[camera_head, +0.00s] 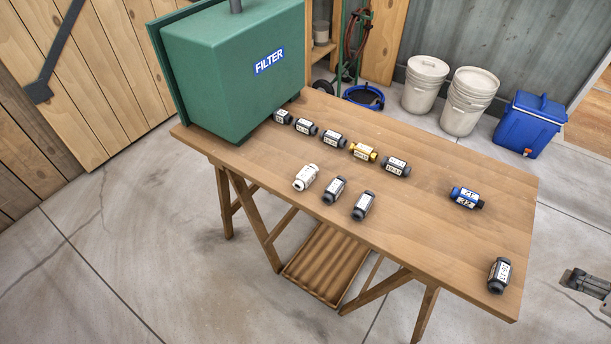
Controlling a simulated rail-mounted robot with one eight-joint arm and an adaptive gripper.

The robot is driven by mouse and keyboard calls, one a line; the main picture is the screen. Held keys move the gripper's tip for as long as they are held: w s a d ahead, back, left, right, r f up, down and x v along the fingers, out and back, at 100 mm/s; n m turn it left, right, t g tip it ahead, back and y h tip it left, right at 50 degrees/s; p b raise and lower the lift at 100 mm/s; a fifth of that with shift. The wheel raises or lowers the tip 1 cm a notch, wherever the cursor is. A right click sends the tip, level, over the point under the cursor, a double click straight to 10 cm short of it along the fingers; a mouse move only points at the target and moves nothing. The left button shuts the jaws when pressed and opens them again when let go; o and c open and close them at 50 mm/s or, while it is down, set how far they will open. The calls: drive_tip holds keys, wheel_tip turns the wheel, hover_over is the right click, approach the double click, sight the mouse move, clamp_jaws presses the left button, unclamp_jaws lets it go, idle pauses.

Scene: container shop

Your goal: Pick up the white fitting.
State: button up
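The white fitting (305,177) lies on the wooden table (440,235), left of the middle and near the front edge. It is a short white cylinder with a label, and nothing covers it. A dark fitting (334,190) lies just to its right, apart from it. My gripper (577,279) shows only in part at the right edge of the view. It is off the table's right end, far from the white fitting. Its fingers are too small and cut off to tell whether they are open.
A green FILTER box (220,75) stands on the table's left end. Several dark fittings, a yellow fitting (363,152) and a blue fitting (466,197) lie on the table. White buckets (425,85) and a blue cooler (528,124) stand behind. The table's centre right is clear.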

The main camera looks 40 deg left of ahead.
drive_tip(key=shift+o, duration=0.2)
drive_tip(key=o, duration=1.1)
drive_tip(key=shift+c, duration=0.2)
